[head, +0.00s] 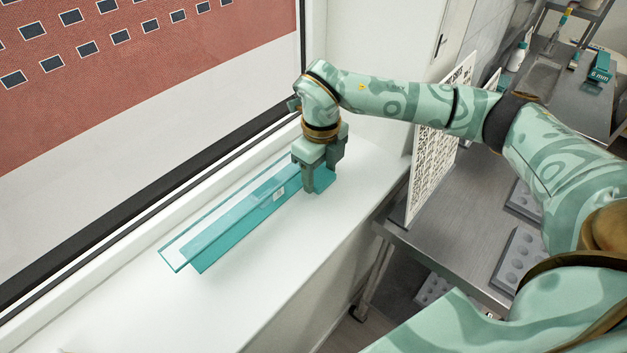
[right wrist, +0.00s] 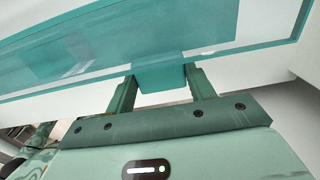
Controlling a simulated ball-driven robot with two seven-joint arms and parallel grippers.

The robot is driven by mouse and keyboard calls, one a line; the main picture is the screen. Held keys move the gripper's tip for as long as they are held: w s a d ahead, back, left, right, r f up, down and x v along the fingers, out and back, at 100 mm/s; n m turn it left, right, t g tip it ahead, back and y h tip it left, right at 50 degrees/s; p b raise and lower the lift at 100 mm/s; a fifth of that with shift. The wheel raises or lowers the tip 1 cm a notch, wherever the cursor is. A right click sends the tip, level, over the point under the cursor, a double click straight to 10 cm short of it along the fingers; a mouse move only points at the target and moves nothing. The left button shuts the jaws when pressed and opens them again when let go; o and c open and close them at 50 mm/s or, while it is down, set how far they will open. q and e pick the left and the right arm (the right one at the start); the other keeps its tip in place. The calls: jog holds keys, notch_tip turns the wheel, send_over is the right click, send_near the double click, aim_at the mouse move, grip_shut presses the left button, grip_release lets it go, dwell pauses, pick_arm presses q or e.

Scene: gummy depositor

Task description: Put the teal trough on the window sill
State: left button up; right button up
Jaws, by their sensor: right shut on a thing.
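The teal trough (head: 240,216) is long, see-through and teal, and lies lengthwise along the white window sill (head: 262,285). I cannot tell whether it touches the sill or hangs just above it. My right gripper (head: 316,184) points down at the trough's far end and is shut on it. In the right wrist view the trough (right wrist: 70,50) runs across the top, with a teal block-like part (right wrist: 160,76) between the two fingers (right wrist: 162,90). My left gripper is not in view.
The window frame (head: 165,172) borders the sill on the left. A steel table (head: 462,215) with grey moulds (head: 519,258) stands right of the sill, with an upright printed sheet (head: 440,140). The near part of the sill is clear.

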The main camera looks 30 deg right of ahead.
aim_at(322, 195)
notch_tip(322, 195, down, 4)
jog(key=shift+s+d+f+b, duration=0.1)
jog(key=shift+s+d+b, duration=0.05)
jog(key=shift+b, duration=0.15)
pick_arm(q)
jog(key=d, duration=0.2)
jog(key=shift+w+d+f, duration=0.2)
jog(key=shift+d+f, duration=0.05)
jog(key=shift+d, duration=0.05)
pick_arm(e)
jog(key=shift+d, duration=0.15)
jog(key=o, duration=1.4)
jog(key=shift+f, duration=0.1)
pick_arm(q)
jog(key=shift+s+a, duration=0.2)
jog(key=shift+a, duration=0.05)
pick_arm(e)
jog(key=shift+r, duration=0.25)
pick_arm(q)
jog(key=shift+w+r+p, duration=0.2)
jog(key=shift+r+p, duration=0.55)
jog(key=shift+p, duration=0.05)
pick_arm(e)
notch_tip(322, 195, up, 12)
jog(key=shift+f, duration=0.1)
